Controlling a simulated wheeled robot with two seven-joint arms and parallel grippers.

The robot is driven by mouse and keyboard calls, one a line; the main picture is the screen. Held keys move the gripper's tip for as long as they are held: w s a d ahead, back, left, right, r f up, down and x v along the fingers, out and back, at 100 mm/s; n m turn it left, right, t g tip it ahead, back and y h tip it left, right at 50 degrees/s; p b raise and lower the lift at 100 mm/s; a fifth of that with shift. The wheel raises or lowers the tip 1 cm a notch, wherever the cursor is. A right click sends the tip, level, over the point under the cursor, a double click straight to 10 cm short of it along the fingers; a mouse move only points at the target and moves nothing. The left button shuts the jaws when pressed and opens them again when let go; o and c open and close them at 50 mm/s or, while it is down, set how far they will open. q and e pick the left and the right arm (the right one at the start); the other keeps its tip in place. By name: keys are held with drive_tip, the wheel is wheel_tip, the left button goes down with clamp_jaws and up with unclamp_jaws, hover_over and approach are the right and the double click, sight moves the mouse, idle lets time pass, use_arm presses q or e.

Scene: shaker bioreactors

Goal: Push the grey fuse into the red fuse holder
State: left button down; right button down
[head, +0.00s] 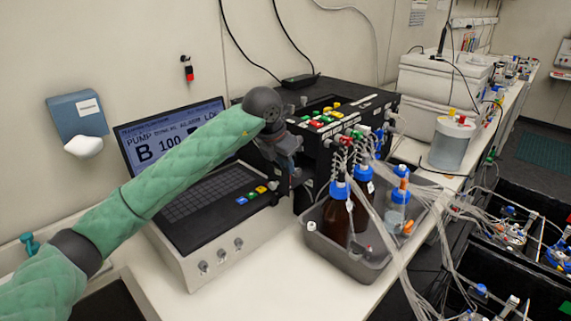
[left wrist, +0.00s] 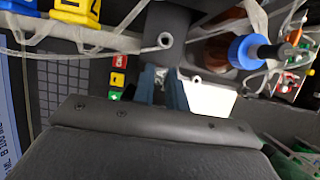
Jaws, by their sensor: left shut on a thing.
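My left gripper (head: 291,178) is in front of the black pump unit, beside the right edge of the laptop-like console. In the left wrist view its two blue-grey fingers (left wrist: 161,88) are shut on a small pale grey piece, which I take to be the grey fuse (left wrist: 160,76); it is mostly hidden between the fingers. In the head view the gripper hides this piece. I cannot make out the red fuse holder for certain in either view. My right gripper is not in view.
The black pump unit (head: 352,95) carries colored labels and tubing. A grey tray (head: 340,258) with brown blue-capped bottles (head: 338,212) stands to the right of the gripper. The console (head: 215,222) stands to the left. The bench front (head: 265,285) is clear.

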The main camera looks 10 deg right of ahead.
use_arm(q)
drive_tip(key=shift+f+b, duration=0.4)
drive_tip(key=shift+b, duration=0.25)
idle(0.8)
drive_tip(key=c, duration=1.3)
unclamp_jaws()
drive_tip(key=shift+c, duration=0.2)
drive_tip(key=b+v, duration=0.2)
drive_tip(key=v, duration=0.5)
drive_tip(key=shift+r+b, duration=0.35)
drive_tip(key=shift+r, duration=0.05)
